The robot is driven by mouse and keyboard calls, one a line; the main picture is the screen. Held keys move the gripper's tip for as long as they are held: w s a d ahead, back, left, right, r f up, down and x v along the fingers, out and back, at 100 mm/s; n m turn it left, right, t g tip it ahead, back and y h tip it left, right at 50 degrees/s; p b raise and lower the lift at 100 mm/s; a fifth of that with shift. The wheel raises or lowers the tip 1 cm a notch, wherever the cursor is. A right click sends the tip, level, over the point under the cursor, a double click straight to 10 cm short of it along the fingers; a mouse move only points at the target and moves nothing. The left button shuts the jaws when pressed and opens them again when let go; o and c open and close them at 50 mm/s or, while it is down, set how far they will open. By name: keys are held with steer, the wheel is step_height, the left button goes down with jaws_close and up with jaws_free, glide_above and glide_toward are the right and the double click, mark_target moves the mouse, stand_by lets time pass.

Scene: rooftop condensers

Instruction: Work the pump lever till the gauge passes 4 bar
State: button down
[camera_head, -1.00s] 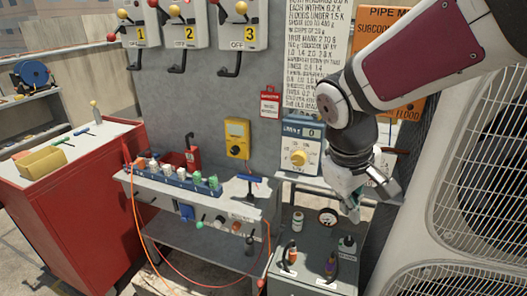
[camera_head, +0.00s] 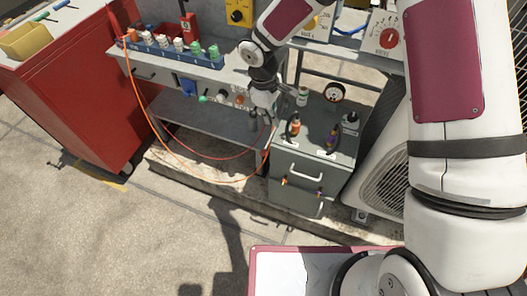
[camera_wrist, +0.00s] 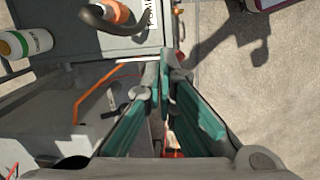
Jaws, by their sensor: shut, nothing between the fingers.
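My gripper (camera_head: 260,122) is shut and empty. It hangs between the shelf bench and the grey cabinet, near the cabinet's left edge. In the wrist view its teal fingers (camera_wrist: 167,72) meet at the tips, beside the cabinet's edge. A round white-faced gauge (camera_head: 334,92) stands at the back of the cabinet top; its reading is too small to tell. I cannot pick out the pump lever with certainty. An orange-collared item with a dark loop (camera_head: 294,126) stands on the cabinet's front left, and shows in the wrist view (camera_wrist: 112,12).
The grey cabinet (camera_head: 308,170) also carries a white bottle (camera_wrist: 27,42) and dark-topped items. An orange hose (camera_head: 146,125) loops from the bench (camera_head: 150,73) to the cabinet. A red tool chest (camera_head: 75,95) stands left; a white condenser (camera_head: 385,180) right.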

steer(key=n, duration=0.1)
glide_toward(261, 154)
steer(key=w, duration=0.2)
steer(key=shift+s+d+f+g+y, duration=0.15)
steer(key=shift+d+f+g+y, duration=0.15)
steer(key=shift+d, duration=0.15)
steer(key=shift+f, duration=0.1)
steer(key=shift+s+d+f+b, duration=0.15)
steer(key=shift+f+b, duration=0.6)
steer(key=shift+f, duration=0.9)
steer(key=shift+w+d+f+b, duration=0.15)
steer(key=shift+f+b, duration=0.55)
steer(key=shift+f, duration=1)
steer(key=shift+s, duration=0.1)
steer(key=shift+f+b, duration=1.5)
steer(key=shift+f, duration=0.8)
steer(key=shift+r, duration=0.1)
